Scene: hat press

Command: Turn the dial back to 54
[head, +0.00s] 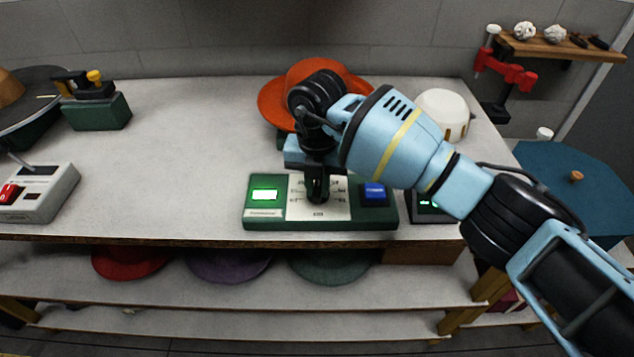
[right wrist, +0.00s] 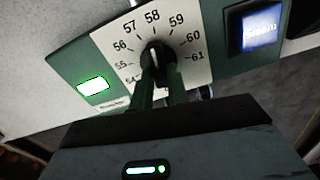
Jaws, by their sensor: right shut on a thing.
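The dial (right wrist: 154,48) is a black knob on a white scale plate with numbers from 54 to 61. Its white pointer mark points up, at about 58. The scale plate sits on a green control box (head: 386,217), between a lit green display (head: 265,194) and a blue button (head: 375,192). My right gripper (head: 318,198) reaches down from above and hides the dial in the head view. In the right wrist view, my right gripper's two fingers (right wrist: 158,72) are shut on the dial. My left gripper is not in view.
An orange hat (head: 316,73) on a block stands right behind the control box. A white rounded object (head: 443,108) is at the back right. A grey box with a red switch (head: 40,195) is at the left. The table's middle left is clear.

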